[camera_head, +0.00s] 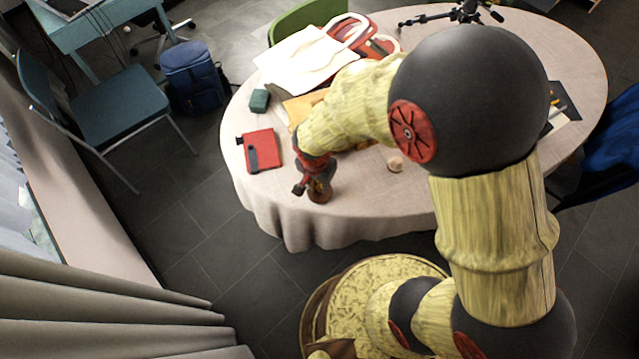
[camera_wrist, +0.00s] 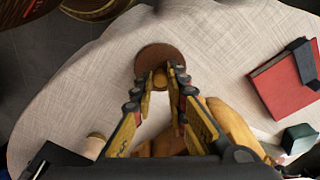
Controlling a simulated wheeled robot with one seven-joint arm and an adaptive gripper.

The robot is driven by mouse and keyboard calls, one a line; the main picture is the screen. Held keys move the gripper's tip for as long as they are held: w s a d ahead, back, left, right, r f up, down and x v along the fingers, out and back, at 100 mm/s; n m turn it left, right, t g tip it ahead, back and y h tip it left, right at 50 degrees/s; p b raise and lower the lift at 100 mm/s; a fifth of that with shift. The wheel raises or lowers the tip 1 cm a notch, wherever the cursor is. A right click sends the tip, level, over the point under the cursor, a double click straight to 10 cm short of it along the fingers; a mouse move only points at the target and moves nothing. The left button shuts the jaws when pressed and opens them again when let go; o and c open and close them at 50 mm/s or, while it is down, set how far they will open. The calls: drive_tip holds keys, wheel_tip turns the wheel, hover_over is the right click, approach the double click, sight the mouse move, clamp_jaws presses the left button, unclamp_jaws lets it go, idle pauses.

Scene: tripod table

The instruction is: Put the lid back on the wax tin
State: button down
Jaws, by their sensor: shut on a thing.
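My gripper (camera_wrist: 168,77) points down over the near left part of the table. It also shows at the end of my arm in the head view (camera_head: 314,187). Its fingers are nearly together, shut on a small yellowish-brown knob-like part at a round brown disc, which looks like the lid (camera_wrist: 154,57). In the head view a reddish-brown round shape (camera_head: 320,195) shows under the fingers. I cannot make out a separate tin, nor whether the disc rests on one or on the cloth.
A red book-like item (camera_head: 262,151) and a dark green box (camera_head: 259,101) lie to the left. A small tan round piece (camera_head: 395,164) stands to the right. A pale bag (camera_head: 305,57) lies behind. The table edge (camera_head: 290,225) is close in front.

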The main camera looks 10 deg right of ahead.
drive_tip(key=c, duration=1.7)
unclamp_jaws()
drive_tip(key=shift+o, duration=0.2)
drive_tip(key=o, duration=0.4)
drive_tip(key=shift+c, duration=0.2)
drive_tip(key=shift+o, duration=0.4)
drive_tip(key=shift+r+p, duration=2.35)
drive_tip(key=shift+r, duration=1.15)
clamp_jaws()
